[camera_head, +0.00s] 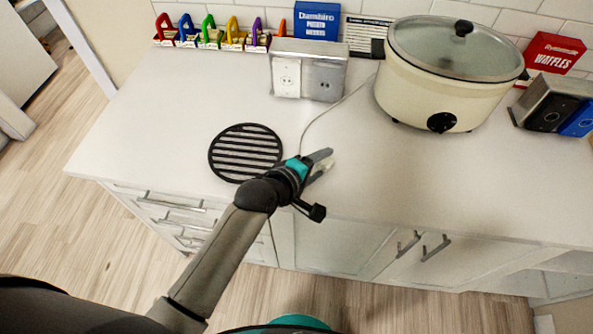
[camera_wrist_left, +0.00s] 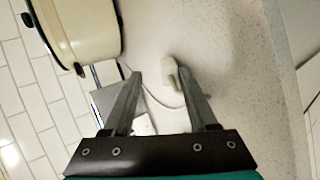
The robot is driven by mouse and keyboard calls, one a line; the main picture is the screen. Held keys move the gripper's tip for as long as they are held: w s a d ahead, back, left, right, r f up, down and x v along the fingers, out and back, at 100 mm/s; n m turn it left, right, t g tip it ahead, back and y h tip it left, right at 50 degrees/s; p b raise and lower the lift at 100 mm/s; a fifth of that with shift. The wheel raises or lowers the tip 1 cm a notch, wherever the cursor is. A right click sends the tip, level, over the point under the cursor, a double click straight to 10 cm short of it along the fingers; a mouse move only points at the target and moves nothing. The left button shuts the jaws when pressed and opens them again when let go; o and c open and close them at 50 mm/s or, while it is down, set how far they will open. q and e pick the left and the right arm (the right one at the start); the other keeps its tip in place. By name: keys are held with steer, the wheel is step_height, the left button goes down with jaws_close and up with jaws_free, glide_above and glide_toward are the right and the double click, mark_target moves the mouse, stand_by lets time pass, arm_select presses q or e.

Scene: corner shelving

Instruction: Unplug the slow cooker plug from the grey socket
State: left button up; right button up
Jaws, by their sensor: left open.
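The cream slow cooker (camera_head: 447,80) stands at the back right of the counter, and part of it shows in the left wrist view (camera_wrist_left: 80,28). Its thin cord runs down the counter toward my left gripper (camera_head: 326,163). In the left wrist view a pale plug (camera_wrist_left: 170,72) on that cord is out on the counter, by the open fingertips of the gripper (camera_wrist_left: 162,74); contact cannot be told. The grey socket (camera_head: 323,82) is the right one on the metal box, with no plug visible in it. A white socket (camera_head: 287,78) is beside it. My right gripper is not in view.
A round black grate (camera_head: 246,152) lies left of my left gripper. A metal box with black and blue faces (camera_head: 553,108) stands at the right. Coloured padlock-like items (camera_head: 210,30) and food boxes (camera_head: 318,20) line the back wall. The front counter is mostly clear.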

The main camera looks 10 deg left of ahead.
arm_select(q)
steer(key=p+v, duration=0.2)
steer(key=v, duration=1.2)
steer(key=shift+w+r, duration=0.15)
steer(key=shift+d, duration=0.15)
